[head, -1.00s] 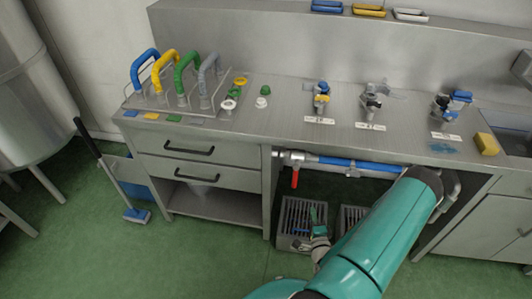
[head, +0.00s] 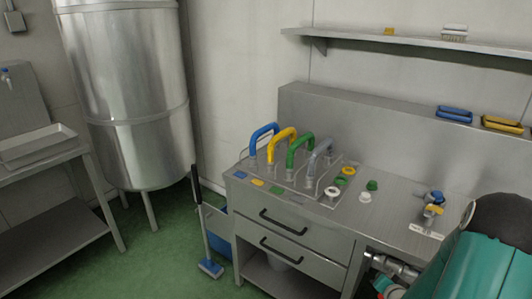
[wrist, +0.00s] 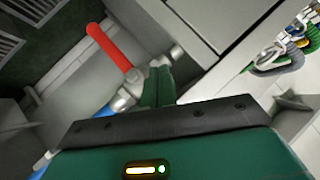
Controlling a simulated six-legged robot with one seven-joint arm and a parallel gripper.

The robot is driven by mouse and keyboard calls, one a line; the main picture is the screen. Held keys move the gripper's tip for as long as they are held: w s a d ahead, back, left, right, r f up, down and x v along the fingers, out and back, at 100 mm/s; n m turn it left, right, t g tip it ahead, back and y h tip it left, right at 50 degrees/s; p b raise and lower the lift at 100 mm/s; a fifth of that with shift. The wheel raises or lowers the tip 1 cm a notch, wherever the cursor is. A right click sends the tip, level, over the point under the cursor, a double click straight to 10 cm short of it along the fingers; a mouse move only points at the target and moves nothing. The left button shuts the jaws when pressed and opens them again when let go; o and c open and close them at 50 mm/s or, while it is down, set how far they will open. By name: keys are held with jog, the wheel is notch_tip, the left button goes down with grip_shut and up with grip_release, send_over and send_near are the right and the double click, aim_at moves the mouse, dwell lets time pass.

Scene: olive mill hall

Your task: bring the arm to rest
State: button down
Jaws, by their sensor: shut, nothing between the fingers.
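My gripper (wrist: 160,82) shows in the wrist view as green fingers beyond a dark bar, closed together with nothing held. A red valve lever (wrist: 110,46) with a metal valve body is just left of the fingers in the wrist view; I cannot tell whether they touch. In the head view my teal arm fills the lower right corner. It hides part of the bench front and the space under it. The fingers cannot be clearly made out there.
A steel tank (head: 130,95) stands behind left, a side table (head: 45,152) further left. A blue-headed brush (head: 210,267) leans by the bench. Green floor is open at left.

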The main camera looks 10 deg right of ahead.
jog(key=w+a+r+n+g, duration=0.1)
jog(key=a+r+n+g, duration=0.15)
jog(key=a+r, duration=0.6)
jog(key=w+a+r+n+g, duration=0.1)
jog(key=a+r+n, duration=0.4)
jog(key=r, duration=0.7)
jog(key=s+a+r+n+g+y, duration=0.1)
jog(key=s+a+r+n, duration=0.1)
jog(key=s+a+r, duration=0.3)
jog(key=s+a+r+n+g+y, duration=0.1)
jog(key=s+a+r, duration=0.5)
jog(key=s+a, duration=0.6)
jog(key=a+n+y, duration=0.1)
jog(key=a, duration=0.2)
jog(key=shift+r+y, duration=0.25)
jog(key=shift+y, duration=0.05)
jog(key=shift+d, duration=0.25)
